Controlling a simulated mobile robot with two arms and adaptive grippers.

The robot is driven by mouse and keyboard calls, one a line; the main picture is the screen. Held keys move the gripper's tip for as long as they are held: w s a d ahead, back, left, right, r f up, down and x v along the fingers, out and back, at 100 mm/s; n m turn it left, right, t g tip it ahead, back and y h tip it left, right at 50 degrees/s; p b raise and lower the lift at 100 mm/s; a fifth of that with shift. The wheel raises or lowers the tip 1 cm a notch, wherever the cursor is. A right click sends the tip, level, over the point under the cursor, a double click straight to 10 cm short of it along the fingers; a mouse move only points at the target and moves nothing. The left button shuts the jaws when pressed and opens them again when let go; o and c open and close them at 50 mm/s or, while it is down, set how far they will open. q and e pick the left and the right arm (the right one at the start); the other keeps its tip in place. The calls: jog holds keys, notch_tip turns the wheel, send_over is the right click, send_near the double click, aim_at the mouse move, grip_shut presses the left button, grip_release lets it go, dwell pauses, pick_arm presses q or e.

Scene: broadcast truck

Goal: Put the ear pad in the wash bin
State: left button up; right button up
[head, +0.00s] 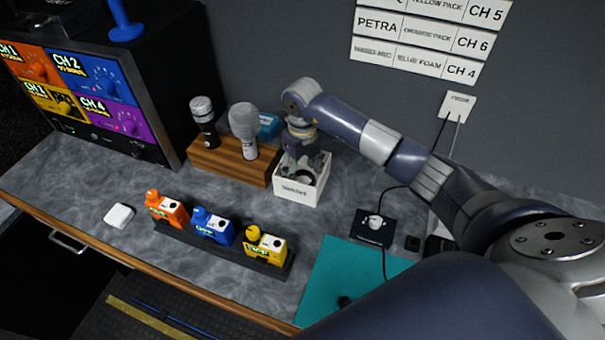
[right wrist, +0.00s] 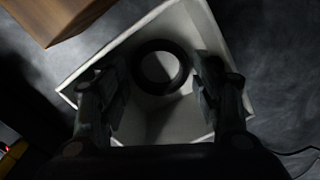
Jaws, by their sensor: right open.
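The wash bin (head: 297,192) is a small white open box with a dark label on its front, standing on the counter right of the wooden microphone stand. The ear pad (right wrist: 160,67) is a dark ring inside the bin in the right wrist view, apart from the fingers there. In the head view it shows as a dark shape (head: 305,176) in the bin, partly covered by my gripper. My right gripper (head: 302,160) is open and points down into the bin's mouth; its fingers (right wrist: 163,95) are on either side, nearer the camera than the ring. My left gripper is not in view.
A wooden stand (head: 225,163) with two microphones is close left of the bin. Orange, blue and yellow packs stand on a dark rack (head: 222,250) in front. A black device (head: 372,230) with a cable and a teal mat (head: 345,270) are to the right.

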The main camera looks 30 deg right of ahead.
notch_tip(320, 180, up, 11)
jog(key=b, duration=0.2)
jog(key=shift+f+b, duration=0.15)
jog(key=shift+b, duration=0.25)
jog(key=shift+f, duration=0.1)
